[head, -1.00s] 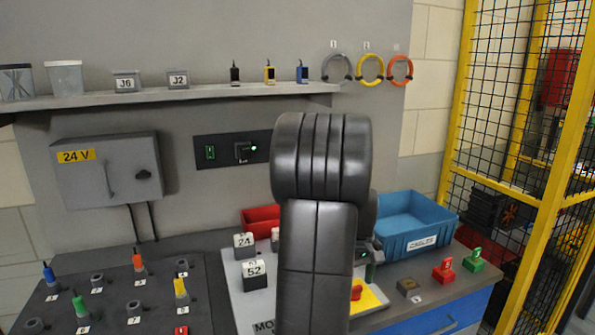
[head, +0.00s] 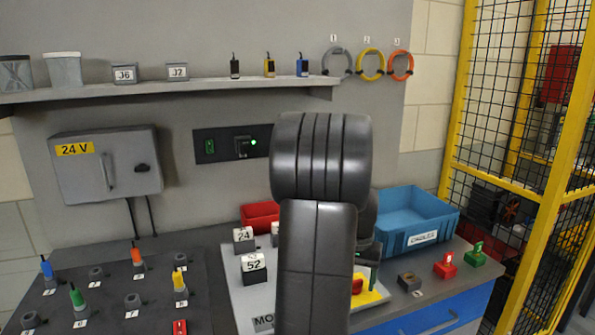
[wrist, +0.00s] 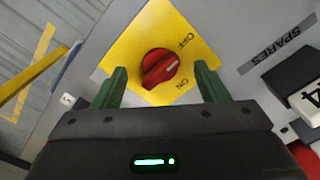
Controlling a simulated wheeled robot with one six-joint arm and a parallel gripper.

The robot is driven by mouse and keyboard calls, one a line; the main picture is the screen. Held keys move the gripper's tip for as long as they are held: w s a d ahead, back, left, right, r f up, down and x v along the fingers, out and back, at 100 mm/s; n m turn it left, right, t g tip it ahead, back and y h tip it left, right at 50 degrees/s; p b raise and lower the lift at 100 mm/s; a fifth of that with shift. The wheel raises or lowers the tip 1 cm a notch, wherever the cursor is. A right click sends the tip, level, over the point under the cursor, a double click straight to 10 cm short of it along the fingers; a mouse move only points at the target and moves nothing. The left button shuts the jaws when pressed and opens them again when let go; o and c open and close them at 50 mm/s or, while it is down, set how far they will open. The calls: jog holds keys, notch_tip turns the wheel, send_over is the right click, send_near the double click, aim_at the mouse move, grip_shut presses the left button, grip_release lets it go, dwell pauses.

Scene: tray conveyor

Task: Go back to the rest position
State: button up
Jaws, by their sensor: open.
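My gripper (wrist: 160,90) is open and empty in the wrist view. Its two green fingers stand apart, one on each side of a red rotary knob (wrist: 160,67) on a yellow plate (wrist: 122,55) marked OFF and ON. I cannot tell whether a finger touches the knob. In the head view my dark arm stands upright in the middle and hides most of the gripper. Part of the yellow plate (head: 371,296) and the red knob (head: 357,285) shows just right of the arm.
A shelf (head: 180,90) runs along the wall. A yellow-framed mesh fence (head: 455,100) bounds the right side.

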jog(key=m+b, duration=0.2)
jog(key=m, duration=0.3)
jog(key=shift+f, duration=0.15)
jog(key=shift+m+b, duration=1.05)
jog(key=shift+m, duration=1.35)
